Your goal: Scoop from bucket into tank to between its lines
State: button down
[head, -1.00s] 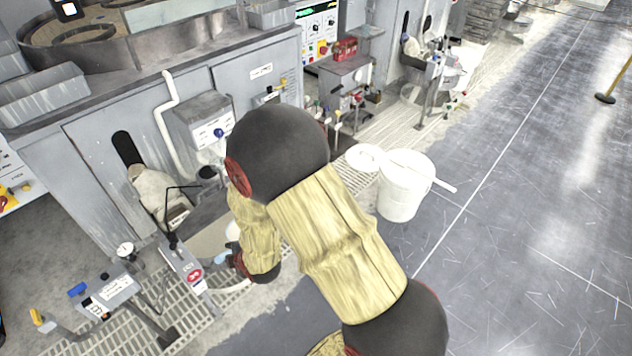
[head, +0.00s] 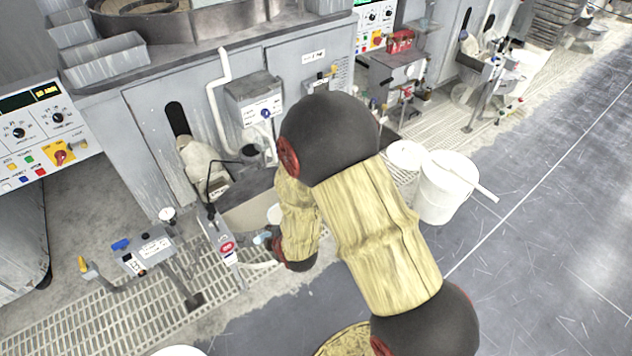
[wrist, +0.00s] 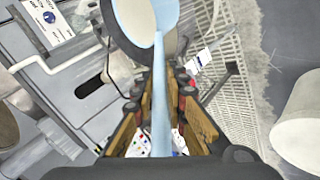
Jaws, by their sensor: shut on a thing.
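My gripper (wrist: 160,105) is shut on the light blue handle (wrist: 161,85) of a scoop. The scoop's bowl (wrist: 136,16) shows at the top of the wrist view, with a pale inside; I cannot tell how full it is. In the head view my gripper (head: 268,240) is partly hidden by my arm, beside a beige tank (head: 246,216) at the grey machine. The tank's lines and level cannot be made out. A white bucket (head: 440,195) with a pale stick across its top stands right of my arm. Another white rim (head: 180,351) shows at the bottom edge.
A grey post with a red-marked label (head: 228,247) and a small box with levers (head: 148,250) stand left of my gripper over floor grating (head: 110,315). A white pipe (head: 222,90) and a control box (head: 257,105) are on the machine. The floor at right is clear.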

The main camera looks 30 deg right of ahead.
jog(key=shift+s+p, duration=0.15)
jog(key=shift+p, duration=0.65)
jog(key=shift+s+f+p, duration=0.3)
jog(key=shift+s+p, duration=0.05)
jog(key=shift+p, duration=0.7)
jog(key=s+f+p, duration=0.1)
jog(key=p, duration=0.2)
jog(key=shift+s+f, duration=0.25)
jog(key=shift+w, duration=0.1)
